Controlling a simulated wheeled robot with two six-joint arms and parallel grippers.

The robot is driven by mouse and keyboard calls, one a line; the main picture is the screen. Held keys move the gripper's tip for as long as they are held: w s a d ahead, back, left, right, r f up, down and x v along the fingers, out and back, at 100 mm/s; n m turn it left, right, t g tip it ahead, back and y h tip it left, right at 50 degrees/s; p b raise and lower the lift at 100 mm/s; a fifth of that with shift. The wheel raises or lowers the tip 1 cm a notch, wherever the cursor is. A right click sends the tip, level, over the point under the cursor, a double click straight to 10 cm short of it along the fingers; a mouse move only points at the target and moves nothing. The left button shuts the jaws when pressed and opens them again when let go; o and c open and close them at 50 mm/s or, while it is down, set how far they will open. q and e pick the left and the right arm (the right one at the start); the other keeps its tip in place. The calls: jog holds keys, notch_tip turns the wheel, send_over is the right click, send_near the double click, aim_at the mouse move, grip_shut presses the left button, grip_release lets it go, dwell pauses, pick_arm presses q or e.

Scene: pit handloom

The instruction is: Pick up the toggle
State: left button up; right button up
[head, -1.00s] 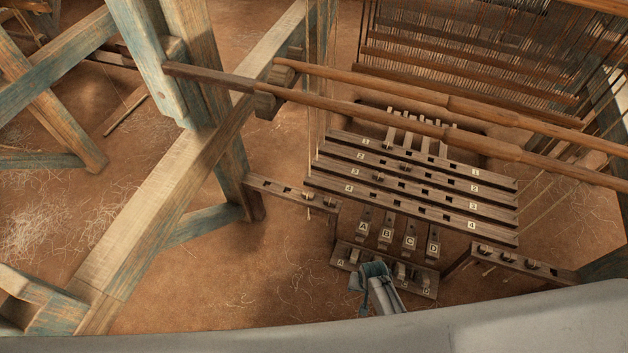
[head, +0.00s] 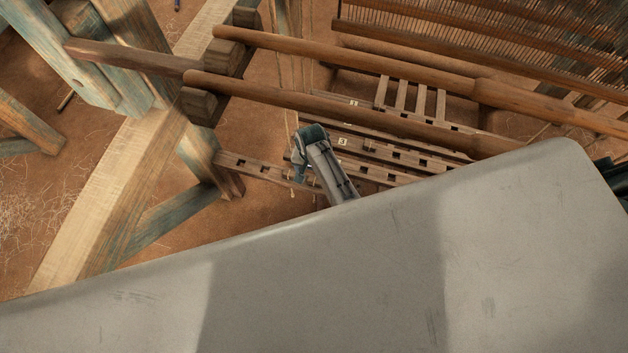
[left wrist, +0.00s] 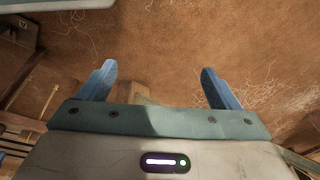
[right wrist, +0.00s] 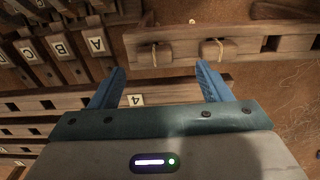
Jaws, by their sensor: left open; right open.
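In the right wrist view, two small wooden toggles with pale cord loops sit along a slotted wooden bar: a left toggle (right wrist: 153,55) and a right toggle (right wrist: 218,50). Which one the task means I cannot tell. My right gripper (right wrist: 161,70) is open and empty, its fingertips just short of the bar in the picture, nearest the left toggle. In the head view my right gripper (head: 299,172) is over the right part of this slotted bar (head: 250,165) and hides some of it. My left gripper (left wrist: 158,69) is open and empty above the brown floor.
Numbered slotted bars lie beside the right gripper; the label 4 (right wrist: 135,100) shows close to its left finger. Lettered wooden pieces, including A (right wrist: 97,44), are at upper left. Two long wooden poles (head: 350,110) cross the head view. A timber post (head: 205,160) stands left of the bar.

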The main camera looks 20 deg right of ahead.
aim_at(315, 183)
jog(key=f, duration=0.3)
jog(key=d+f+b, duration=0.1)
jog(key=f, duration=0.1)
jog(key=shift+f, duration=0.3)
pick_arm(q)
jog(key=r, duration=0.1)
jog(key=w+r, duration=0.1)
jog(key=r, duration=0.1)
jog(key=shift+w+d+r, duration=0.1)
jog(key=shift+d+r, duration=0.05)
jog(key=shift+r, duration=0.05)
pick_arm(e)
jog(key=c, duration=1.1)
